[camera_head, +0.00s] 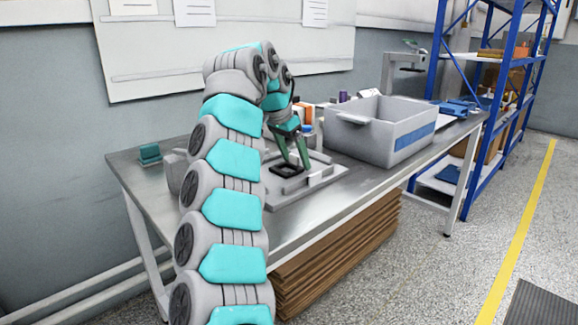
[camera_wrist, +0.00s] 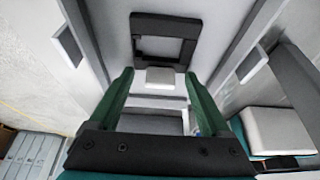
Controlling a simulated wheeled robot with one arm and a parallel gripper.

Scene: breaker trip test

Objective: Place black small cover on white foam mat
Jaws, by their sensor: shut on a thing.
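The black small cover is a square black frame with an open middle. It shows in the head view (camera_head: 275,172) low over the pale work area on the table, and in the wrist view (camera_wrist: 188,50) at the top centre. My gripper (camera_head: 297,163) has green fingers pointing down. In the wrist view my gripper (camera_wrist: 160,73) has its fingertips at the near end of the cover, shut on it. A pale, nearly white base (camera_head: 325,172) with raised blocks lies beneath; I cannot tell whether it is the foam mat. Whether the cover touches it is unclear.
A large grey bin (camera_head: 370,148) with a blue stripe stands right of the pale base on the metal table (camera_head: 135,182). Small teal blocks (camera_head: 149,153) lie at the back left. A blue shelf rack (camera_head: 490,150) stands at the right.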

